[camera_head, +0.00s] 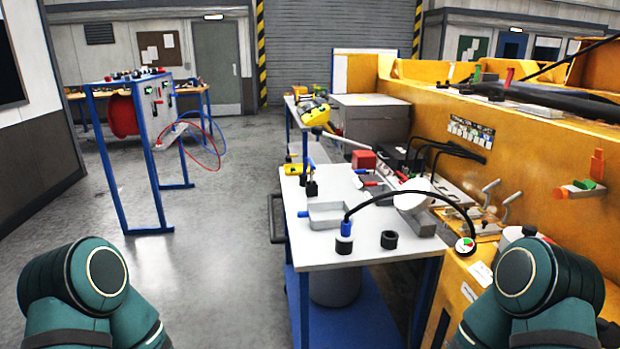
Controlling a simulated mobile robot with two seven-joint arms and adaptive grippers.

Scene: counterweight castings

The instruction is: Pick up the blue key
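I cannot make out a blue key for certain. A small blue piece (346,228) stands upright on the near part of the white-topped cart (320,252), where a black cable ends. Another small blue spot (357,182) shows near a red-handled item further back on the cart, too small to identify. My two teal arms show at the bottom left and bottom right corners, short of the cart. Both grippers are out of view.
A black ring (389,240), a grey tray (330,214), a red block (363,160) and a yellow tool (297,169) lie on the cart. A yellow machine (540,170) flanks it at right. Open floor (225,260) lies left, before a blue-framed stand (122,170).

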